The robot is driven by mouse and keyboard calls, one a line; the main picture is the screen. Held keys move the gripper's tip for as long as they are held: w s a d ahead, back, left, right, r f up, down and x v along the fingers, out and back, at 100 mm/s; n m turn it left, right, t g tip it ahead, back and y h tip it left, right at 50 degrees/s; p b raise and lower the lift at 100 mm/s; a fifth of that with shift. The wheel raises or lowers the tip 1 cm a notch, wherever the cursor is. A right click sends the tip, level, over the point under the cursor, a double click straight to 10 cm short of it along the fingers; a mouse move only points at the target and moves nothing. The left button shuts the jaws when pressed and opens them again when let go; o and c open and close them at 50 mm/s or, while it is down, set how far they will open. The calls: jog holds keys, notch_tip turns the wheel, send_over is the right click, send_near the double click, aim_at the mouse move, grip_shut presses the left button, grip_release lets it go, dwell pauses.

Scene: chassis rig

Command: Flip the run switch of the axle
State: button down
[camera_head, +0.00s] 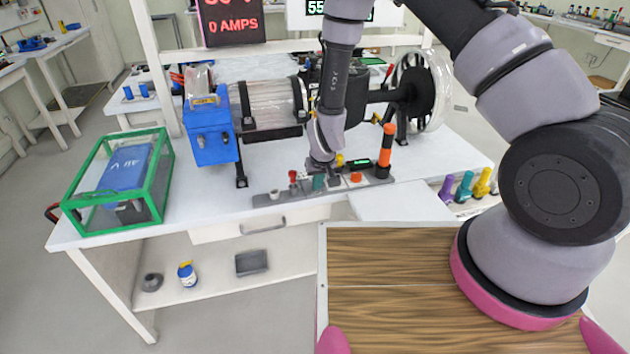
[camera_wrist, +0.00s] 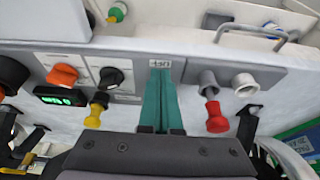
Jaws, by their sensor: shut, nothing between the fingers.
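A grey control strip (camera_head: 265,199) lies along the front of the bench; it also shows in the wrist view (camera_wrist: 270,75). My gripper (camera_head: 319,183) is lowered over its middle. In the wrist view, my teal fingers (camera_wrist: 162,75) are together, with nothing visible between them. Their tips are at a small label (camera_wrist: 160,63), seen upside down, perhaps reading "OFF". The run switch cannot be clearly made out; the fingers may hide it. Contact cannot be told. The axle (camera_head: 385,96) runs behind, between a blue motor housing (camera_head: 211,135) and a large wheel (camera_head: 424,90).
Beside the fingers are a black knob (camera_wrist: 110,78), an orange knob (camera_wrist: 62,75), a yellow-handled piece (camera_wrist: 96,112) and a red-handled piece (camera_wrist: 214,118). A tall orange-handled lever (camera_head: 386,145) stands right of my gripper. A green-framed case (camera_head: 160,180) stands left. The front bench edge is mostly clear.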

jog(key=shift+f, duration=0.65)
jog(key=shift+w+a, duration=0.25)
jog(key=shift+w, duration=1.05)
jog(key=shift+w+a+r, duration=0.1)
jog(key=shift+r, duration=0.1)
jog(key=shift+w+a+r+v, duration=0.1)
jog(key=shift+w+v, duration=0.1)
jog(key=shift+v, duration=0.85)
jog(key=shift+w+a+r+v, duration=0.1)
jog(key=shift+w+v, duration=0.1)
jog(key=shift+v, duration=0.9)
jog(key=shift+w+a+r+v, duration=0.1)
jog(key=shift+w+a+v, duration=0.1)
jog(key=shift+v, duration=0.85)
jog(key=shift+d, duration=0.15)
